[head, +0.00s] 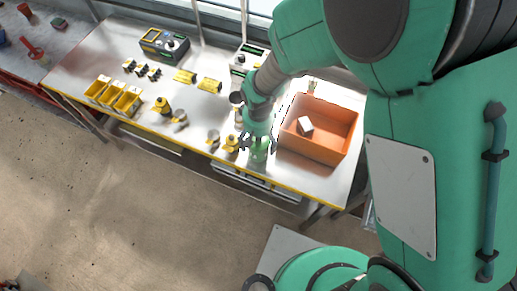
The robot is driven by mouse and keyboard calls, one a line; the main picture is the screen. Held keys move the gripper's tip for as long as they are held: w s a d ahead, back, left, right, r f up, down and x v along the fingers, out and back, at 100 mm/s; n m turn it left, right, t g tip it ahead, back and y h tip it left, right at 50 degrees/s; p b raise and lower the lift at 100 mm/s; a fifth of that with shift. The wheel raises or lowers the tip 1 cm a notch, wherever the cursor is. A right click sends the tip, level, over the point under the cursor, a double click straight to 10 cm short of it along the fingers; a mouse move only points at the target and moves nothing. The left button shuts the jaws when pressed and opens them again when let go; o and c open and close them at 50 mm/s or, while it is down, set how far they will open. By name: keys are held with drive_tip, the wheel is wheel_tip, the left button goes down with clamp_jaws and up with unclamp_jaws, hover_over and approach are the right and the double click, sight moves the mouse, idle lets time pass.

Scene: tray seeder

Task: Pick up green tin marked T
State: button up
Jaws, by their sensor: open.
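A green tin (260,152) stands near the front edge of the table, just left of the orange bin. It is small in the picture and I cannot read a letter on it. My gripper (258,144) points down over the tin, with one dark finger at each side of it. The fingers are open. I cannot tell whether they touch the tin. The gripper and wrist hide the tin's upper part.
An orange bin (338,153) with a white box (305,126) inside stands close on the right. A yellow bottle (231,145) and a metal cup (213,138) stand close on the left. Yellow trays (127,104) sit further left. The front middle of the table is partly clear.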

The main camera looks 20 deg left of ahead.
drive_tip(key=shift+f, duration=0.1)
drive_tip(key=shift+a+f+b, duration=0.1)
drive_tip(key=shift+f+b, duration=0.4)
drive_tip(key=shift+f, duration=2)
drive_tip(key=c, duration=1.5)
